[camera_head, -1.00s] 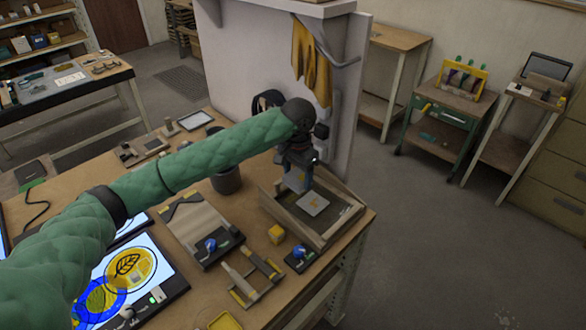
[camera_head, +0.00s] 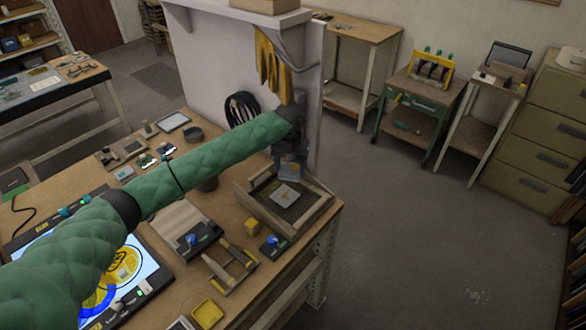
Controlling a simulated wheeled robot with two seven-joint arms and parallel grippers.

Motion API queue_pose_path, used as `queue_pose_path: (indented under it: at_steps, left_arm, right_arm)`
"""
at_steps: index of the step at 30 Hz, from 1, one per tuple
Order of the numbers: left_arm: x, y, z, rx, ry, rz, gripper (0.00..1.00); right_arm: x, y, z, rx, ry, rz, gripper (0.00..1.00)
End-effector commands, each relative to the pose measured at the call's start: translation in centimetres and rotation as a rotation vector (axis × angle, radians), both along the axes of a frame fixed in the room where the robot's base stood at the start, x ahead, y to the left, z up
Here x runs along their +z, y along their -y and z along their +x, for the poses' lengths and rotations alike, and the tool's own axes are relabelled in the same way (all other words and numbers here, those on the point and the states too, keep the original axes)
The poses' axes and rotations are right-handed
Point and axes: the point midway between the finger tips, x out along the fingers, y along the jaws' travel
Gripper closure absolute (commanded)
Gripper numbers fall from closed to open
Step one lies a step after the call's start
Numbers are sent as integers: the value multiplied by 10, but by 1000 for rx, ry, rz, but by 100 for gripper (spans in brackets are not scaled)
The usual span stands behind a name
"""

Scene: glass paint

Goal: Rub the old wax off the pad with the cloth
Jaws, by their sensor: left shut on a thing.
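The dark pad (camera_head: 272,187) lies in a shallow wooden tray (camera_head: 326,207) near the right end of the bench. A pale grey square patch (camera_head: 287,197), which looks like the old wax, shows on it. My left gripper (camera_head: 289,162) points down over the back part of the tray. It is shut on a grey-blue piece (camera_head: 290,172), which seems to be the cloth. The piece is just behind the pale patch; I cannot tell whether it touches the pad. The fingertips are partly hidden. My right gripper is not in view.
A small yellow block (camera_head: 252,227), a blue-knobbed tool (camera_head: 273,243) and a wooden frame (camera_head: 232,268) lie in front of the tray. A lit panel (camera_head: 140,270) is at left. A wall panel (camera_head: 215,75) with yellow gloves (camera_head: 270,62) rises behind.

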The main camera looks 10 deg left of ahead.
Motion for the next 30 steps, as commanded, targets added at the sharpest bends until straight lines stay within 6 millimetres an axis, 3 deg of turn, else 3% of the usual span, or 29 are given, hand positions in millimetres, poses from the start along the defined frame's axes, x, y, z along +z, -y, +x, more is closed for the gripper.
queue_pose_path:
  at_steps: [1, 4, 15, 30]
  left_arm:
    - [-3, -3, 4, 41, -1, 0, 55]
    - [-6, -6, 11, 124, -1, 0, 55]
    - [-7, -5, 15, 298, 0, 0, 55]
    - [-22, 3, 8, 301, 0, 0, 55]
  right_arm:
    - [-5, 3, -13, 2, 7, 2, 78]
    - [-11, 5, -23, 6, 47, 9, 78]
    - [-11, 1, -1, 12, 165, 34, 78]
    - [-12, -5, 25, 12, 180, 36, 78]
